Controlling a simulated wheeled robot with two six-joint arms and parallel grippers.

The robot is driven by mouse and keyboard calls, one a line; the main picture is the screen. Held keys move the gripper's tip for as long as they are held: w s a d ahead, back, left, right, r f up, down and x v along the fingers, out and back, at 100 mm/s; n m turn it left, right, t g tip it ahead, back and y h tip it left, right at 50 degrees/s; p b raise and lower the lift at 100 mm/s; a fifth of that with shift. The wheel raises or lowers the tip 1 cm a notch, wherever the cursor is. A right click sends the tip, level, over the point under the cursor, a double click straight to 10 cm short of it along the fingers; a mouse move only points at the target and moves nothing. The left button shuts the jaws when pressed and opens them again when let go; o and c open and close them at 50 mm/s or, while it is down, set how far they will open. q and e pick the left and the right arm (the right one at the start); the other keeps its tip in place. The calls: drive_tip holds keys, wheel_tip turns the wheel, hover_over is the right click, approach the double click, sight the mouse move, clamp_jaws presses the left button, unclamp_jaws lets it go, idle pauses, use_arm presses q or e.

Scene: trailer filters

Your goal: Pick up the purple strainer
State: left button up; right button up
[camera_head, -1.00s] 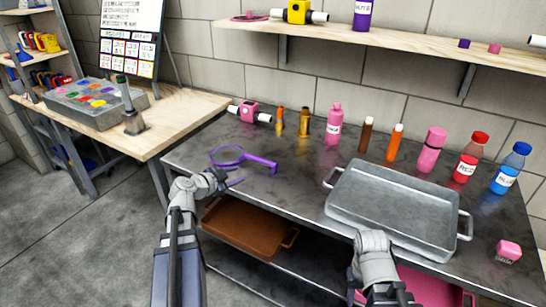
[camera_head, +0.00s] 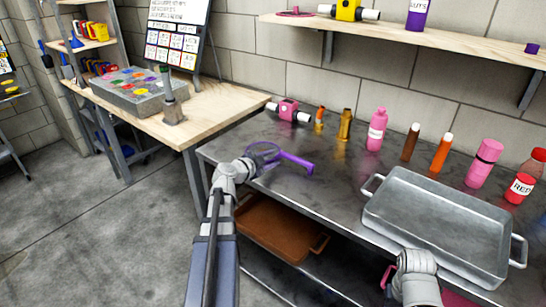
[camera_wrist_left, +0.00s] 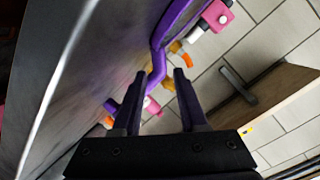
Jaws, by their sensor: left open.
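The purple strainer (camera_head: 296,161) lies on the dark metal table near its left end, its ring to the left and its handle pointing right. My left gripper (camera_head: 260,165) is at the near side of the strainer's ring, and its wrist covers part of the ring. In the left wrist view, the left gripper (camera_wrist_left: 160,78) is open, with a bent part of the purple strainer (camera_wrist_left: 158,55) showing between and beyond its fingers. I cannot tell whether they touch. My right arm's end (camera_head: 415,275) is at the front of the table, and its fingers are not clear.
A grey metal tray (camera_head: 375,211) takes up the table's right part. Bottles, including a pink one (camera_head: 376,130), line the back near the wall. A brown tray (camera_head: 265,228) sits on the lower shelf. Bare tabletop lies between strainer and grey tray.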

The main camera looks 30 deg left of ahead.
sight(279, 156)
use_arm(q)
drive_tip(key=b+x, duration=0.1)
drive_tip(key=x, duration=0.3)
drive_tip(key=shift+c, duration=0.2)
clamp_jaws()
